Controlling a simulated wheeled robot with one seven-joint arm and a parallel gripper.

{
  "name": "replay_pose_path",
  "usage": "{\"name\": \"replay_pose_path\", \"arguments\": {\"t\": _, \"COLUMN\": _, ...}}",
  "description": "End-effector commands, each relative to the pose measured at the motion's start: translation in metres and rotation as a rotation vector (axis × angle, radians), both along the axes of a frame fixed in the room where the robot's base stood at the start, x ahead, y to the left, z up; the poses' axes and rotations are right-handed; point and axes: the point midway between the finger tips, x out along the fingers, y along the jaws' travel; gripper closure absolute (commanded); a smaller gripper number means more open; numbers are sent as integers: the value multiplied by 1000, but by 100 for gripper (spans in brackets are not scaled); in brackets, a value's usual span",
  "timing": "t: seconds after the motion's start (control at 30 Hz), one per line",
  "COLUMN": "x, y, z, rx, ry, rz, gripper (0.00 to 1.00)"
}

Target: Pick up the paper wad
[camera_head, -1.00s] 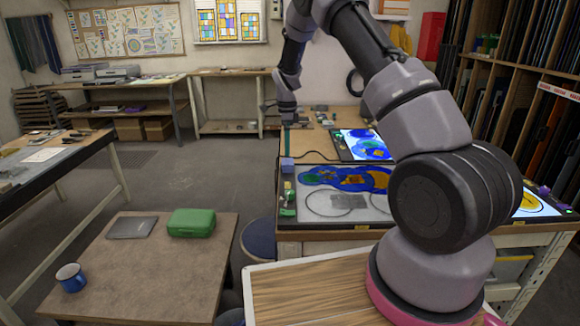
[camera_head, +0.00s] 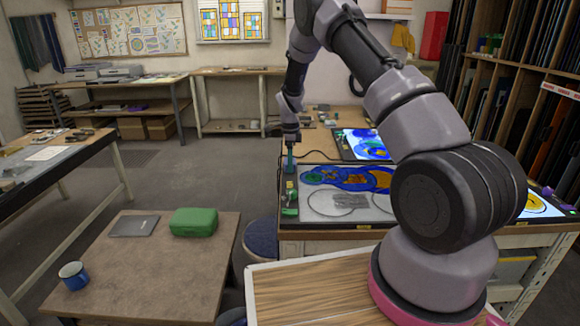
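No paper wad can be made out with certainty. A grey, crumpled-looking patch (camera_head: 350,201) lies on the light panel (camera_head: 382,213), to the right of my gripper and apart from it.
Small green items (camera_head: 290,208) stand at the panel's left edge, below my gripper. Blue and orange painted shapes (camera_head: 347,178) cover the panel's far part. A second lit panel (camera_head: 362,145) lies behind. A low table (camera_head: 150,265) with a green case (camera_head: 194,222) stands left.

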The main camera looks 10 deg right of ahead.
Motion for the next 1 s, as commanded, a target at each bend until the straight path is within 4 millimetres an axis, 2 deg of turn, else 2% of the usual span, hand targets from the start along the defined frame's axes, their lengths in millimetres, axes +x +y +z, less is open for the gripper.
{"name": "replay_pose_path", "arguments": {"t": 0.03, "x": 0, "y": 0, "z": 0, "rx": 0, "ry": 0, "rz": 0, "gripper": 54}}
{"name": "replay_pose_path", "arguments": {"t": 0.1, "x": 0, "y": 0, "z": 0, "rx": 0, "ry": 0, "rz": 0, "gripper": 78}}
{"name": "replay_pose_path", "arguments": {"t": 0.33, "x": 0, "y": 0, "z": 1, "rx": 0, "ry": 0, "rz": 0, "gripper": 78}}
{"name": "replay_pose_path", "arguments": {"t": 0.43, "x": 0, "y": 0, "z": 8, "rx": 0, "ry": -1, "rz": 1, "gripper": 78}}
{"name": "replay_pose_path", "arguments": {"t": 0.8, "x": 0, "y": 1, "z": 77, "rx": 1, "ry": -2, "rz": 0, "gripper": 78}}
{"name": "replay_pose_path", "arguments": {"t": 1.0, "x": 0, "y": 0, "z": 98, "rx": 0, "ry": 0, "rz": 0, "gripper": 78}}
